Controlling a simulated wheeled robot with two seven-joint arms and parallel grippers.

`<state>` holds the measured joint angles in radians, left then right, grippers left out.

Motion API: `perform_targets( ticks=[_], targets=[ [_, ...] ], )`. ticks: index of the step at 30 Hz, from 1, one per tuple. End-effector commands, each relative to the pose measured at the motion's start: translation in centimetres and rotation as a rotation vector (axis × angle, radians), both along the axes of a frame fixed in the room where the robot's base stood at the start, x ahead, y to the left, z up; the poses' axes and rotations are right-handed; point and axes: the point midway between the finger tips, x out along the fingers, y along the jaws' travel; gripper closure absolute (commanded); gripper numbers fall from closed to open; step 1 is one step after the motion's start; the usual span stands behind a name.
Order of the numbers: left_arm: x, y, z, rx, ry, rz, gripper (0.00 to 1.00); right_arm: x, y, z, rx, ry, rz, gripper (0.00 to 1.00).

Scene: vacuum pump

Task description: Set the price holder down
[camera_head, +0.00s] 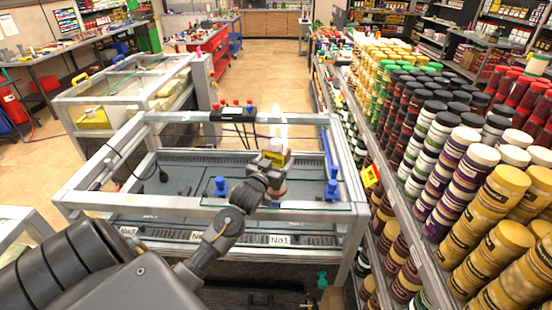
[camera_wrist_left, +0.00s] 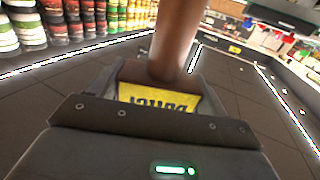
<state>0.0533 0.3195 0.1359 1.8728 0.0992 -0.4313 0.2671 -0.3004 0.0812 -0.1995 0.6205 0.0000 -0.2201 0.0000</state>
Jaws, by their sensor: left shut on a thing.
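The price holder is a small yellow card with dark lettering. It shows in the left wrist view (camera_wrist_left: 160,99) between my jaws, with its letters appearing reversed, and as a small yellow patch in the head view (camera_head: 274,156). My left gripper (camera_head: 276,147) is shut on it, held over the inside of the metal-framed work table (camera_head: 125,206). In the wrist view, the gripper's dark body (camera_wrist_left: 150,130) covers the holder's lower part. A brown, rounded column (camera_wrist_left: 180,40) stands close behind the card; I cannot tell what it is. My right gripper is not in view.
Blue fixtures (camera_head: 332,187) stand on the work table. A second framed table (camera_head: 72,99) is behind left. Open floor (camera_head: 262,72) lies beyond.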

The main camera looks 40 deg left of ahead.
Motion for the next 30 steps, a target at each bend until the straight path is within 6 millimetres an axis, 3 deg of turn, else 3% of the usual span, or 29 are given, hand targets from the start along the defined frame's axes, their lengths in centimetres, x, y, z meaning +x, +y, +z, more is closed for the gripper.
perform_targets(
  ticks=[2,14,15,19,30],
  targets=[
    [0.0,0.1,-0.2,0.000,-0.002,0.001,0.54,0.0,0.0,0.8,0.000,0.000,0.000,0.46],
    [0.0,0.0,-1.0,0.001,-0.004,0.001,0.54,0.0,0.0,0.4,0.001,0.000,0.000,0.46],
    [0.0,0.0,-1.0,0.001,-0.002,0.001,0.19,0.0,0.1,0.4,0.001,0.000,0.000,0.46],
    [0.0,0.0,-1.0,0.001,-0.002,0.001,0.02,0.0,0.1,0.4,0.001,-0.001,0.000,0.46],
    [-0.4,0.0,-0.8,0.001,-0.003,0.001,0.02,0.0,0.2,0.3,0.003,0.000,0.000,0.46]
  ],
)
